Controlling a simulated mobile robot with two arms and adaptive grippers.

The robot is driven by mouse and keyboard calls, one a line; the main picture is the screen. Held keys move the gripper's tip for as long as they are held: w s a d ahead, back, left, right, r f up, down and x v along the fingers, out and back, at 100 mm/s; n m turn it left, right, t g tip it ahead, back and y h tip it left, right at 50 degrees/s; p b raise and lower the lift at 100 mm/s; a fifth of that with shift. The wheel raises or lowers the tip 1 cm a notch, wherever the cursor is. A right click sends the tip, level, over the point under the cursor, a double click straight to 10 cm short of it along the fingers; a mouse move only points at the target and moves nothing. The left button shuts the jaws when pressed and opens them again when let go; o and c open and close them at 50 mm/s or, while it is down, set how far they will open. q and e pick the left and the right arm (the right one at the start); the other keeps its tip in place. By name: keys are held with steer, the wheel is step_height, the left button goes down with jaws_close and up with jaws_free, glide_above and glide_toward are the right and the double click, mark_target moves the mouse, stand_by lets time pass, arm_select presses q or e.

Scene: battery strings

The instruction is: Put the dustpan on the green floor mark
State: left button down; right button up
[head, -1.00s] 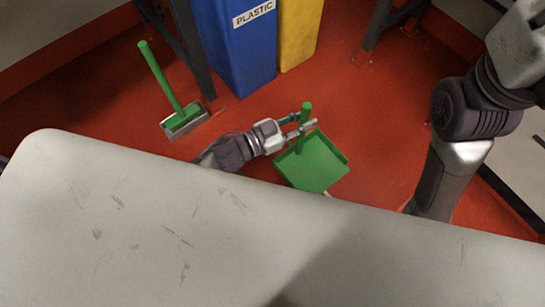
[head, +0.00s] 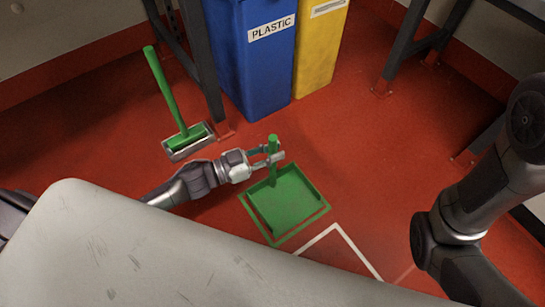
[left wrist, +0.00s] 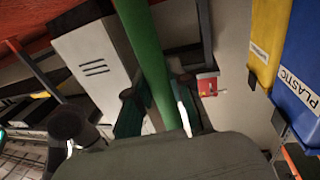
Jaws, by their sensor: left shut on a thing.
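The green dustpan (head: 290,200) has its pan low over the floor and its handle upright. The green floor mark (head: 304,226) is a square outline; its left and front lines show around the pan, and the pan hides much of the rest. I cannot tell whether the pan touches the floor. My left gripper (head: 268,160) is shut on the upper handle. In the left wrist view the green handle (left wrist: 146,50) runs between the fingers of my left gripper (left wrist: 158,108). My right arm shows at the right, but its gripper is out of view.
A green brush (head: 166,90) stands in a grey holder (head: 188,152) to the left. A blue PLASTIC bin (head: 255,70) and a yellow bin (head: 318,55) stand behind. A white corner line (head: 356,254) lies on the floor in front. A pale tabletop (head: 150,260) fills the foreground.

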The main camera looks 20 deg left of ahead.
arm_select(q)
steer(key=shift+f, duration=0.15)
steer(key=c, duration=1.5)
jaws_free()
steer(key=shift+f, duration=0.1)
steer(key=o, duration=0.5)
steer(key=shift+c, duration=0.2)
